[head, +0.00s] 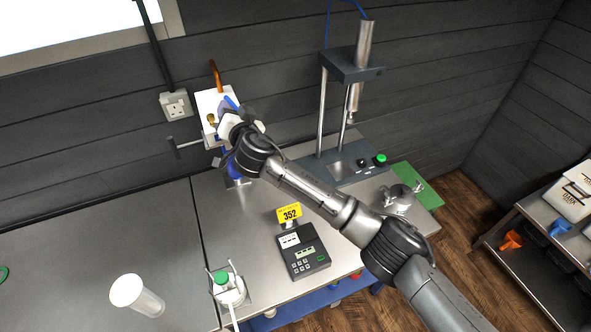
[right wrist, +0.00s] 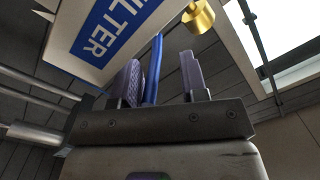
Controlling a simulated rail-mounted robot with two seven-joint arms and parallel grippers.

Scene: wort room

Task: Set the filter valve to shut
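The filter valve's white panel (head: 208,101) stands against the back wall, and its blue FILTER label (right wrist: 108,30) shows in the right wrist view. The valve's blue lever (right wrist: 154,68) runs up between the two fingers of my right gripper (right wrist: 163,74). The fingers are apart. The lever lies close to the left finger, with a clear gap to the right one; I cannot tell if it touches. In the head view my right gripper (head: 229,118) covers part of the panel, and the lever's tip (head: 231,102) shows above it. My left gripper is not in view.
A brass fitting (right wrist: 197,17) sits above the right finger. A copper pipe (head: 216,76) rises from the panel. Steel bench: a press (head: 350,68), a keypad device (head: 303,252), a white bottle (head: 228,290) and a clear cylinder (head: 137,294). The bench's left part is mostly clear.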

